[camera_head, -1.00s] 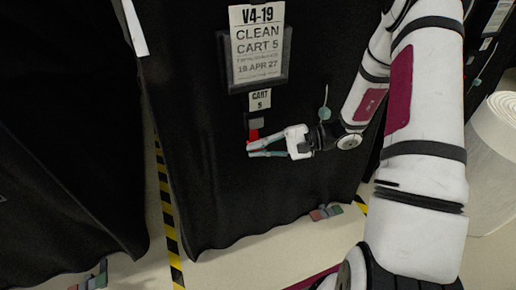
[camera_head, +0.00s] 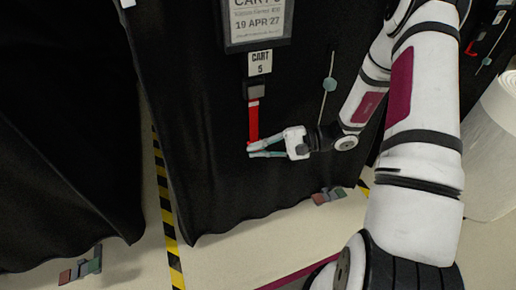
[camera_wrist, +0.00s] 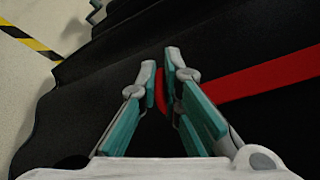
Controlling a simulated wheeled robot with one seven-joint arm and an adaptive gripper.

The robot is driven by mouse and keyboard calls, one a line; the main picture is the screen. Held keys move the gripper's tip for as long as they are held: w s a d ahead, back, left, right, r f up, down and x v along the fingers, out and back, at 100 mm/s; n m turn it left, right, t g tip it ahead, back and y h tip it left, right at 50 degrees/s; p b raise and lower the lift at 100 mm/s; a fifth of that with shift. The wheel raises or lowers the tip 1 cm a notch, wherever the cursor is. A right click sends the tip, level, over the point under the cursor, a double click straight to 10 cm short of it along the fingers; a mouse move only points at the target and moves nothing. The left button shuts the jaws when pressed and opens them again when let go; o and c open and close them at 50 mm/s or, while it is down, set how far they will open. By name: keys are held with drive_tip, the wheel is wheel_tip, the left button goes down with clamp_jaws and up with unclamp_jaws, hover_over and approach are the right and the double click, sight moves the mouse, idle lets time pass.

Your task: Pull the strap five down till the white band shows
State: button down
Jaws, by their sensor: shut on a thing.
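Strap five is a red band (camera_head: 253,119) hanging from a dark grey buckle (camera_head: 255,91) below the "CART 5" tag (camera_head: 260,63) on the black cover. My gripper (camera_head: 250,150) is shut on the strap's lower end, below the buckle and close to the cover. In the wrist view the gripper (camera_wrist: 162,82) has its teal-padded fingers on either side of the strap's end, and the red strap (camera_wrist: 265,78) runs off to the right. The part between the fingers is mostly hidden.
A placard (camera_head: 258,18) hangs above the tag. A thin cord with a teal disc (camera_head: 329,85) hangs to the right. Another black-covered cart (camera_head: 60,130) stands at left, past yellow-black floor tape (camera_head: 166,205). A white roll (camera_head: 490,150) stands at far right.

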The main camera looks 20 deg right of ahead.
drive_tip(key=c, duration=1.7)
unclamp_jaws()
drive_tip(key=shift+f, duration=0.1)
drive_tip(key=shift+d, duration=0.15)
drive_tip(key=v, duration=1.2)
